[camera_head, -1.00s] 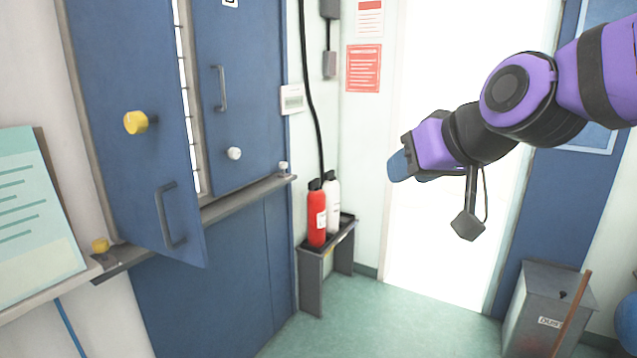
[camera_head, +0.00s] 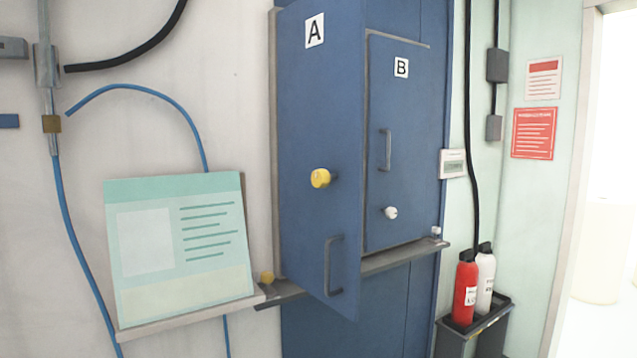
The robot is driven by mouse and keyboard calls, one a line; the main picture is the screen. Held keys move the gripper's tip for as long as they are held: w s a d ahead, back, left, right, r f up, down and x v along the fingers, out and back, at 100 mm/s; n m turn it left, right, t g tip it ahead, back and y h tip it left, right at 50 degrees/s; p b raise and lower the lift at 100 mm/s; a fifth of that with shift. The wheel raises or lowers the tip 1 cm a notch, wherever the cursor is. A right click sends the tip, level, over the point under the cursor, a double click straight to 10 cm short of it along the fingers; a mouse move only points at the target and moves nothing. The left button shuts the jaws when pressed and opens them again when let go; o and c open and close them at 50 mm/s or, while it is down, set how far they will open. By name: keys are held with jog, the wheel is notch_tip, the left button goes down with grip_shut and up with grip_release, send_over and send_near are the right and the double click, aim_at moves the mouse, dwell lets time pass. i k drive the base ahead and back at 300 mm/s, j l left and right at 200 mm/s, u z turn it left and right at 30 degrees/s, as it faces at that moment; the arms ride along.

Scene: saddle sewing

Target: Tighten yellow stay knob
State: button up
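A yellow knob (camera_head: 320,178) sits on a short dark stem on the front of the blue door marked A (camera_head: 312,110). This door stands partly open, swung out from the cabinet. A second, smaller yellow knob (camera_head: 267,278) sits at the left end of the grey ledge (camera_head: 285,294) below the door. The pictures do not say which yellow knob is the stay knob, or how tight either is. My gripper is not in view now.
Blue door B (camera_head: 402,150) looks shut and has a white knob (camera_head: 390,213). A sign board (camera_head: 180,245) leans on a shelf at left. Red (camera_head: 465,288) and white (camera_head: 485,280) extinguishers stand at right. Blue hose (camera_head: 75,230) hangs on the left wall.

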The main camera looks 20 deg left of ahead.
aim_at(267, 277)
jog(key=u, duration=1.15)
